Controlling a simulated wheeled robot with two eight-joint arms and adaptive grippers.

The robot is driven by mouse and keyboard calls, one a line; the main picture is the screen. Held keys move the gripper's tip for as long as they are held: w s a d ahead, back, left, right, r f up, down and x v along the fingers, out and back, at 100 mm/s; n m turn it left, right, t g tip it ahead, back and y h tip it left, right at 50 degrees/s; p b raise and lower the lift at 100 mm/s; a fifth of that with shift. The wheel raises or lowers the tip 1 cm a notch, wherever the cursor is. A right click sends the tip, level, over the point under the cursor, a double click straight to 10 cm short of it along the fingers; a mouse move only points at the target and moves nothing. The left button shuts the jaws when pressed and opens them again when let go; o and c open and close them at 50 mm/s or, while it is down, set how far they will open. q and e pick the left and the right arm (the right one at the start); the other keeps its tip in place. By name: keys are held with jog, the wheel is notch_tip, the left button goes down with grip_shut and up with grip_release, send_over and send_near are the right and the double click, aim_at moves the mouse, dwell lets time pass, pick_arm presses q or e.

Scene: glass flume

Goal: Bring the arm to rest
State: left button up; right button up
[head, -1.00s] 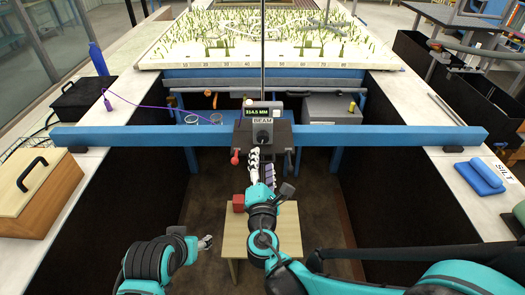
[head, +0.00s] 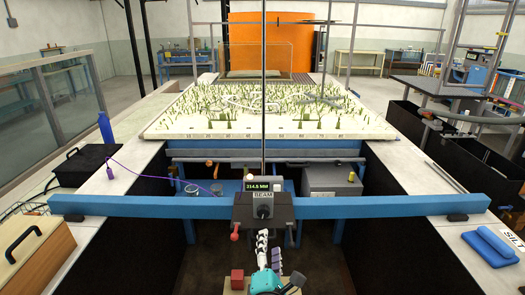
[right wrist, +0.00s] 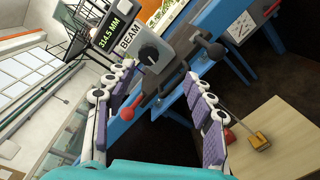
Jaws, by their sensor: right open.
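My right gripper (head: 269,243) is open and empty in front of the grey gauge box (head: 263,210) marked BEAM, near the bottom middle of the head view. Its two white-and-purple fingers stand apart in the right wrist view (right wrist: 160,82), with the gauge box (right wrist: 150,50) and its dark knob beyond them. The gauge display reads 314.5 MM. I cannot tell from these views how far the fingertips are from the box. My left gripper is outside the view.
A blue beam (head: 120,206) spans the flume. A red lever (head: 235,232) hangs from the gauge box. A red block (head: 237,278) is below it, near my right arm. A wooden table (right wrist: 280,140) shows in the wrist view. A blue roll (head: 492,245) lies at right.

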jog(key=s+d+f+m+g+h, duration=0.2)
jog(key=s+d+f+m+g, duration=0.15)
jog(key=d+m, duration=0.4)
jog(key=s+d+f+m+g+h, duration=0.1)
jog(key=s+d+f+m+g, duration=0.2)
jog(key=d+m, duration=0.45)
jog(key=s+f+m+g+y, duration=0.2)
jog(key=s+m+g+y, duration=0.1)
jog(key=s+m, duration=0.5)
jog(key=shift+s+d+g+y, duration=0.3)
jog(key=shift+s+d+g, duration=0.2)
jog(key=shift+s, duration=0.45)
